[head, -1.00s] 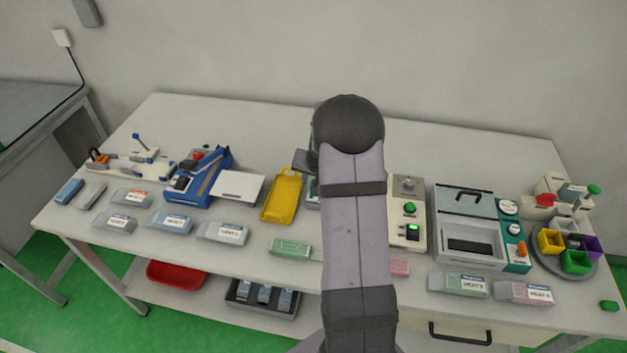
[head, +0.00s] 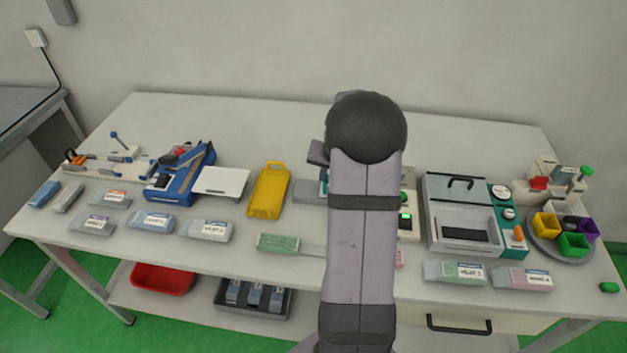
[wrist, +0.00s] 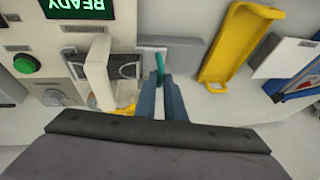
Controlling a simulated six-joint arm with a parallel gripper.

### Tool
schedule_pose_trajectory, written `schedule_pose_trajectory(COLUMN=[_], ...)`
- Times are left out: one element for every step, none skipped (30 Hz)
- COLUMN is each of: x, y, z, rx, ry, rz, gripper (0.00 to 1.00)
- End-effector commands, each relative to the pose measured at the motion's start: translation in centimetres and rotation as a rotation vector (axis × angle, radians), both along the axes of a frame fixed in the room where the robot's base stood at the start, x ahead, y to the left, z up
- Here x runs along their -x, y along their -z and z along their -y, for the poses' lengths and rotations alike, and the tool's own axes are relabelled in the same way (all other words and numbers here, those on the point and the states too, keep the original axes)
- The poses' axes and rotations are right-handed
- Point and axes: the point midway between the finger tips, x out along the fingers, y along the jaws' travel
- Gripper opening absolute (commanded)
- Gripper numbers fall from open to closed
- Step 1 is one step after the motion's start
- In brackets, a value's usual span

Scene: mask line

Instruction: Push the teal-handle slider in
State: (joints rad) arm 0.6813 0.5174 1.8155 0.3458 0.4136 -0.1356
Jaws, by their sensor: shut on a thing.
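The teal handle (wrist: 160,64) shows in the wrist view between the tips of my gripper (wrist: 160,80), which is shut on it. A flat grey plate (wrist: 190,54) lies at the handle, to the right of the machine's dark opening (wrist: 122,66). I take this plate to be the slider. In the head view the grey plate (head: 307,191) shows just left of my arm, and my arm hides the gripper and most of the machine there. How far the slider sits inside cannot be told.
A yellow tray (head: 268,190) lies left of the plate. A lidded grey box (head: 464,243) stands right of the machine.

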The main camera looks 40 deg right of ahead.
Motion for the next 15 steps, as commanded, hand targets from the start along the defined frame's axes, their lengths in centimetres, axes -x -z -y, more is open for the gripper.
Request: schedule_pose_trajectory(x=[0.28,0.35,0.4,0.42,0.43,0.44,0.45,0.45,0.47,0.48,0.49,0.49,0.48,0.46,0.43], y=[0.13,0.08,0.03,0.02,0.0,-0.01,0.01,0.0,0.01,0.01,0.02,0.02,0.01,0.0,0.0], z=[0.26,0.31,0.34,0.34,0.35,0.36,0.36,0.37,0.38,0.39,0.41,0.41,0.4,0.39,0.37], rx=[0.001,0.0,0.0,0.0,0.0,0.0,0.0,0.0,0.0,0.001,0.001,0.001,0.001,0.001,0.001], ry=[0.003,0.003,0.002,0.002,0.002,0.003,0.003,0.003,0.003,0.003,0.003,0.003,0.003,0.003,0.002], rz=[0.0,-0.001,-0.002,-0.002,-0.002,-0.003,-0.003,-0.003,-0.003,-0.003,-0.003,-0.003,-0.003,-0.003,-0.003], gripper=[0.0,0.0,0.0,0.0,0.0,0.0,0.0,0.0,0.0,0.0,0.17,0.26,0.28,0.28,0.28])
